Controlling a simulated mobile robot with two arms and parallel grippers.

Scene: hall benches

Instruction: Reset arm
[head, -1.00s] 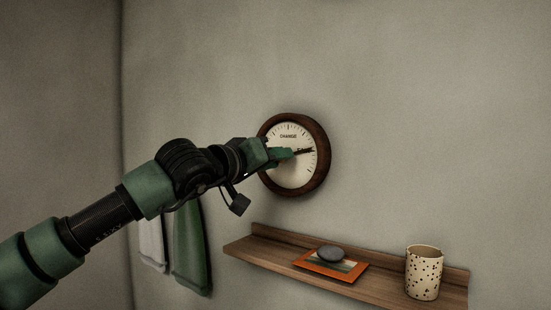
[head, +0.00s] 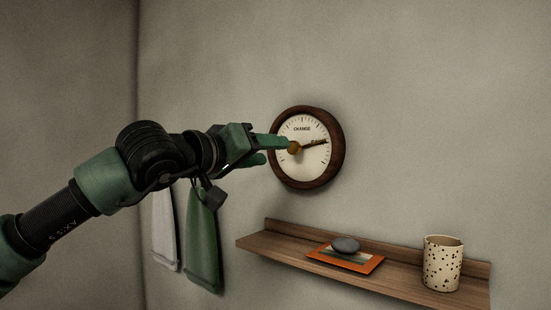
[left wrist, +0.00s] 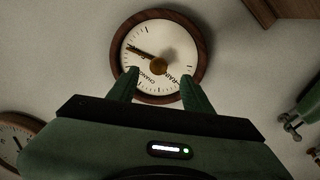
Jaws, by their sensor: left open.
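My left arm comes in from the left in the head view, and its gripper (head: 268,150) is open with green fingers spread apart. The fingers point at a round wall dial (head: 338,150) with a dark wooden rim, a cream face lettered "CHANGE", a brass hub and a dark hand pointing right. In the left wrist view the dial (left wrist: 200,50) lies ahead of the two fingertips (left wrist: 160,85), with its brass hub between them in the picture. The fingers hold nothing. Whether a fingertip touches the dial I cannot tell. My right gripper is not in view.
A wooden wall shelf (head: 270,245) is below the dial. It bears a speckled cup (head: 442,265), and an orange-edged card (head: 360,262) under a grey stone (head: 345,244). A white towel (head: 164,235) and a green towel (head: 203,245) hang below my arm.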

